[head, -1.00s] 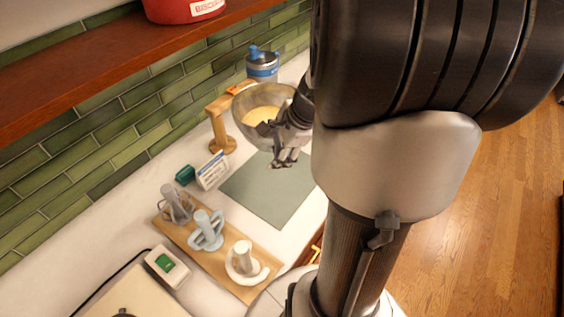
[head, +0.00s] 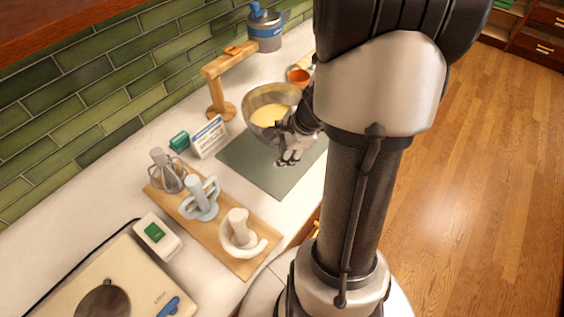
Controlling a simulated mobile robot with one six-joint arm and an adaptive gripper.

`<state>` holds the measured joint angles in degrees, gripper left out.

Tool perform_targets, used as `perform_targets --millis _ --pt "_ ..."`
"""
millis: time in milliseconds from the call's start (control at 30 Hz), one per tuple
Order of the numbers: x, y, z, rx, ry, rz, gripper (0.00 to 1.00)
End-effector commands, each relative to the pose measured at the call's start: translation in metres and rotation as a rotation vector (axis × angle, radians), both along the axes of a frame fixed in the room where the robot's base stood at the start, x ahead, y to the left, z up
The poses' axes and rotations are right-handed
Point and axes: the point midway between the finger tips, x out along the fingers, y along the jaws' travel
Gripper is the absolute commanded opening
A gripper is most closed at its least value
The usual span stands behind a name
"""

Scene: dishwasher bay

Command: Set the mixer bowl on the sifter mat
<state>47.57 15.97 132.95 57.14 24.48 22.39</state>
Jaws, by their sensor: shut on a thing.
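The mixer bowl (head: 259,97) is a metal bowl with pale yellow batter inside, in the middle of the head view. My gripper (head: 285,140) is at the bowl's near right side, shut on it, with its fingers partly hidden by the gripper's own body. The sifter mat (head: 270,178) is a flat grey-green mat on the white counter. The bowl is over the mat's far part; I cannot tell whether its base touches the mat.
A wooden stand (head: 216,84) is just left of the bowl, and a blue-topped canister (head: 265,32) stands behind. An orange cup (head: 298,75) is beyond the bowl. A sign (head: 208,137) stands at the mat's left. A wooden board (head: 222,246) with several mixer attachments lies nearer.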

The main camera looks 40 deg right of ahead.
Motion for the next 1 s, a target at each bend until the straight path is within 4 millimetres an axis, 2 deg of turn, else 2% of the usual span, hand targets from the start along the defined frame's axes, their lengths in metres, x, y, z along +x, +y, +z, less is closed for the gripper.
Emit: perform_targets --millis 133,300,400,867,900,1000 --pt "0.001 -0.001 -0.009 -0.002 -0.003 0.000 0.00" --pt "0.001 -0.001 -0.036 -0.002 -0.002 -0.001 0.00" --pt "0.001 -0.001 -0.044 -0.002 -0.002 -0.001 0.00" --pt "0.001 -0.001 -0.048 -0.004 -0.003 0.000 0.00" --pt "0.000 0.000 -0.048 0.000 0.000 0.000 0.62" --pt "0.000 0.000 -0.048 0.000 0.000 0.000 0.68"
